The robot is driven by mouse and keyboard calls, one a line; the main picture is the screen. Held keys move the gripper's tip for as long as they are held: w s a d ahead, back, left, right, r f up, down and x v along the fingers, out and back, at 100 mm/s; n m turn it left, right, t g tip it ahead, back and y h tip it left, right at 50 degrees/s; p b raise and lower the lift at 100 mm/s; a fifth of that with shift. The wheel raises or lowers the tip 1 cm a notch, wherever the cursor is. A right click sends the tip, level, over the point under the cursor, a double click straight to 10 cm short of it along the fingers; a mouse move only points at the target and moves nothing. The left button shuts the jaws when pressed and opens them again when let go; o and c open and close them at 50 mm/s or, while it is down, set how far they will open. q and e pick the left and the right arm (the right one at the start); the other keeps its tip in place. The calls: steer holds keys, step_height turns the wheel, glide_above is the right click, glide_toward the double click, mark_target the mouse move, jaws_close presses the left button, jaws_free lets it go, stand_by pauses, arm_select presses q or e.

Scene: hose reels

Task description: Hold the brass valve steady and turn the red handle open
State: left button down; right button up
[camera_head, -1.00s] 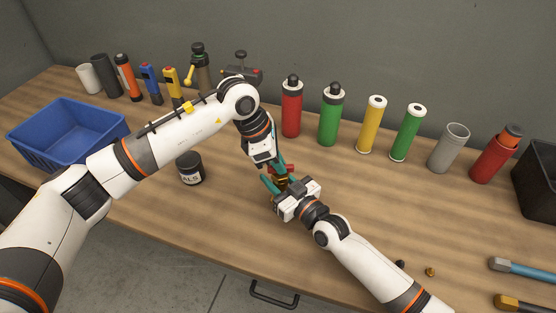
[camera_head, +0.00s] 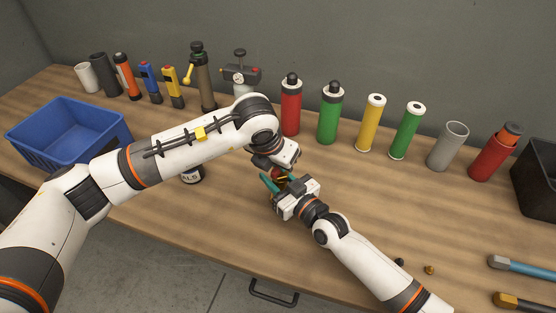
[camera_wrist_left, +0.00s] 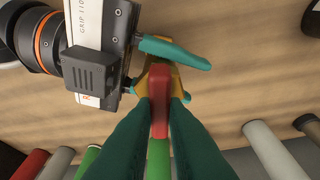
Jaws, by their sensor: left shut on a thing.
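The brass valve (camera_wrist_left: 150,75) is small and mostly hidden between the grippers in the head view. Its red handle (camera_wrist_left: 160,112) is a bar, lengthwise in the left wrist view; a bit of red shows in the head view (camera_head: 279,175). My left gripper (camera_wrist_left: 161,98) is shut on the red handle, one teal finger on each side. In the head view my left gripper (camera_head: 280,168) is above the valve, its fingers largely hidden by its body. My right gripper (camera_head: 279,181) comes from the lower right, its teal fingers closed around the brass body.
A blue bin (camera_head: 66,155) is further left. Red (camera_head: 291,108), green and yellow cylinders stand close behind. Hammers (camera_head: 525,267) lie at right. The front middle of the bench is clear.

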arm_select(q)
steer(key=shift+n+t+y, duration=0.3)
steer(key=shift+n+y, duration=0.3)
steer(key=shift+n, duration=1.1)
arm_select(e)
steer(key=shift+f, duration=0.1)
arm_select(q)
steer(key=shift+n, duration=0.3)
steer(key=c, duration=1.4)
jaws_free()
steer(key=shift+c, duration=0.2)
steer(key=shift+r, duration=0.1)
steer(key=d+v, duration=0.1)
steer(key=v, duration=1)
steer(key=shift+s+a+r, duration=0.2)
steer(key=shift+a+r, duration=0.2)
steer(key=shift+r, duration=0.05)
arm_select(e)
steer(key=o, duration=1.3)
